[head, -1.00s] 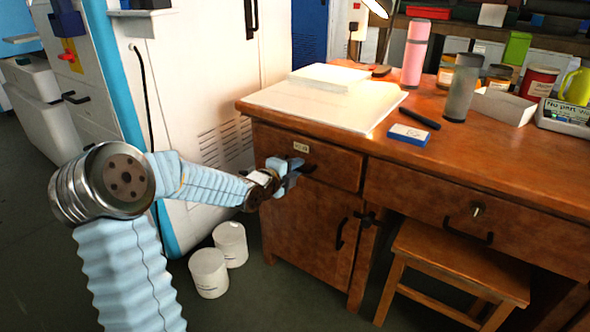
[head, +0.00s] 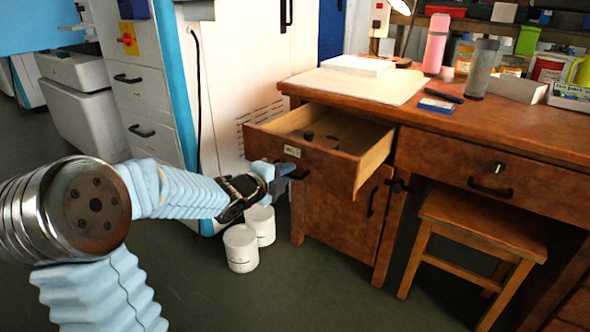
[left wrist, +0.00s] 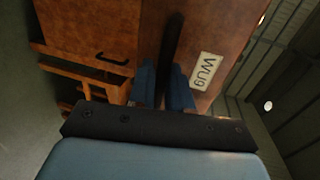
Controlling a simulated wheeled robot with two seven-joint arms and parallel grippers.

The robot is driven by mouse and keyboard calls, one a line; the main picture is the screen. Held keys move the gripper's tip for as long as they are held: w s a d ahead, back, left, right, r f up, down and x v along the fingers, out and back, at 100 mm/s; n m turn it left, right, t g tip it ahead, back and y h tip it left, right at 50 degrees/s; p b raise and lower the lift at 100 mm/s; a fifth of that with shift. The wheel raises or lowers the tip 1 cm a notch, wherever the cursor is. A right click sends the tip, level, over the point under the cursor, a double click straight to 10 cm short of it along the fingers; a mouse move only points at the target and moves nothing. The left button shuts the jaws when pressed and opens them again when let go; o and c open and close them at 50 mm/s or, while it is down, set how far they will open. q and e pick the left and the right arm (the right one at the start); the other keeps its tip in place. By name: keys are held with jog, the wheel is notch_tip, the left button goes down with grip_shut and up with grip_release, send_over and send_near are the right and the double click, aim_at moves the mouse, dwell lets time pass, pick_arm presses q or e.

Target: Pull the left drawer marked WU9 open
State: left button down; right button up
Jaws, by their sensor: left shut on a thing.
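The left drawer (head: 338,164) of the wooden desk stands well out from the desk, with its light wooden inside showing and a small dark object inside. Its label (left wrist: 205,71) reads WU9 in the left wrist view. My left gripper (head: 283,172) is at the drawer's front and shut on its dark handle (left wrist: 170,45), with blue fingers on both sides of it in the left wrist view. Most of the handle is hidden by the fingers in the head view. My right gripper is not in view.
The desk top (head: 420,118) holds a board, a pink bottle (head: 435,45), a grey cylinder and a blue-and-white box. A stool (head: 478,222) stands under the desk. Two white tubs (head: 241,248) stand on the floor below my left gripper, beside a white cabinet (head: 238,70).

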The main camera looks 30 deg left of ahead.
pick_arm(q)
jog(key=shift+f+v, duration=0.25)
jog(key=shift+v, duration=0.9)
jog(key=shift+f+v, duration=0.2)
jog(key=shift+v, duration=0.9)
jog(key=shift+s, duration=0.1)
jog(key=c, duration=1.3)
grip_release()
jog(key=shift+o, duration=0.2)
jog(key=p+v, duration=0.2)
jog(key=v, duration=1.1)
jog(key=shift+s+p, duration=0.35)
jog(key=shift+r, duration=0.1)
